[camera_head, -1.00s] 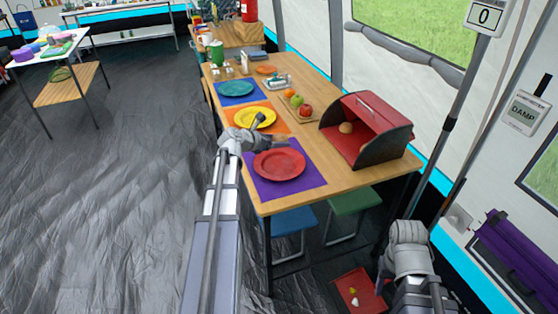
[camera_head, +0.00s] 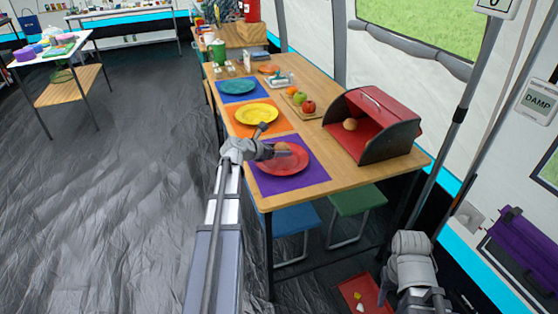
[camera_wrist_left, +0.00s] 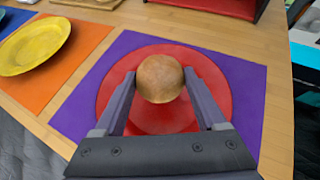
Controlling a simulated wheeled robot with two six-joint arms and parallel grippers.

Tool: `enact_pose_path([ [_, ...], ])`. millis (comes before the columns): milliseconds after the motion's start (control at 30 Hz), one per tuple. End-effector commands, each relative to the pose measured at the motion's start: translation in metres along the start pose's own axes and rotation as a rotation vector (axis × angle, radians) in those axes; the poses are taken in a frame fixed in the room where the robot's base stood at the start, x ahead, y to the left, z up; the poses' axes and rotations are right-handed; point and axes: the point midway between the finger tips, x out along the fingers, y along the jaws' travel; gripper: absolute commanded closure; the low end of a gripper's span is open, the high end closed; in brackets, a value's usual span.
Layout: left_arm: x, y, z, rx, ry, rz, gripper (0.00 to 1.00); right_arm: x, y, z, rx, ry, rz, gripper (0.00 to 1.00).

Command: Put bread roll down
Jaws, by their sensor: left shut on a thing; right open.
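My left gripper (camera_wrist_left: 160,88) is shut on a round brown bread roll (camera_wrist_left: 160,72). In the left wrist view the roll is in front of the red plate (camera_wrist_left: 116,97), and whether it touches the plate is unclear. In the head view the roll (camera_head: 282,147) appears at the far part of the red plate (camera_head: 287,163), which lies on a purple placemat (camera_head: 290,187). Another roll (camera_head: 350,124) sits in the open red bread box (camera_head: 372,137). My right gripper is low at the right, and its fingertips (camera_head: 435,295) are over the floor, away from the table.
A yellow plate (camera_head: 257,114) on an orange mat and a teal plate (camera_head: 237,87) on a blue mat stand further back. A board with fruit (camera_head: 300,101) is beside them. Blue and green stools (camera_head: 357,199) are under the table's near edge.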

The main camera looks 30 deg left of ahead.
Motion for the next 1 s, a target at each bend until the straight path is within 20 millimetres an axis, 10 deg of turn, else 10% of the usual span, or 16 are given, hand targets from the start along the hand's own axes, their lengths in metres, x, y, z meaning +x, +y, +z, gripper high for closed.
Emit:
enact_pose_path([
  [233, 0.016, 0.0, -0.029, 0.0, 0.0, 0.0, 0.78, 0.033, -0.003, -0.002, 0.0, 0.0, 0.0, 0.5],
  [667, 0.017, 0.0, -0.032, 0.0, 0.0, 0.0, 0.78, 0.036, -0.003, -0.002, 0.0, 0.0, 0.0, 0.5],
  [700, 0.017, 0.0, -0.031, 0.0, 0.0, 0.0, 0.24, 0.035, -0.003, -0.002, 0.0, 0.0, 0.0, 0.5],
  [1000, 0.017, 0.0, -0.031, 0.0, 0.0, 0.0, 0.0, 0.035, -0.003, -0.002, 0.0, 0.0, 0.0, 0.5],
])
